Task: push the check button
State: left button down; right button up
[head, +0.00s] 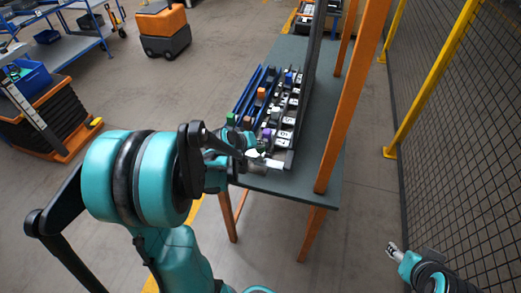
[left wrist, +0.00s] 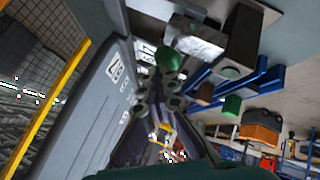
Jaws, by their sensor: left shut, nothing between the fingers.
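A round green button (left wrist: 168,58) shows in the left wrist view just beyond my left fingertips, beside a shiny metal block (left wrist: 195,38). In the head view a bit of green (head: 262,150) shows at the near end of the table's fixtures, mostly hidden by my left gripper (head: 250,150). The left gripper is shut and empty, and its tips (left wrist: 160,82) sit very close to the button; I cannot tell whether they touch it. My right gripper (head: 393,249) hangs low at the lower right, away from the table; its finger state is unclear.
The grey table (head: 318,170) carries blue rails (head: 250,95), small coloured blocks and labelled units (head: 284,134). An orange post (head: 345,100) rises at its right side. A mesh fence (head: 450,130) stands further right. Floor between table and fence is clear.

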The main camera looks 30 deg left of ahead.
aim_at(259, 150)
pick_arm(q)
jog(key=shift+r, duration=0.15)
notch_tip(259, 150, up, 6)
jog(key=p, duration=0.5)
dwell(0.6)
jog(key=shift+s+d, duration=0.1)
jog(key=shift+d, duration=0.25)
jog(key=s+d+r+m+g+b, duration=0.2)
jog(key=s+d+m, duration=0.6)
jog(key=s+d, duration=0.7)
jog(key=s+b, duration=0.1)
jog(key=s, duration=0.2)
jog(key=shift+r+y, duration=0.3)
jog(key=shift+y, duration=0.1)
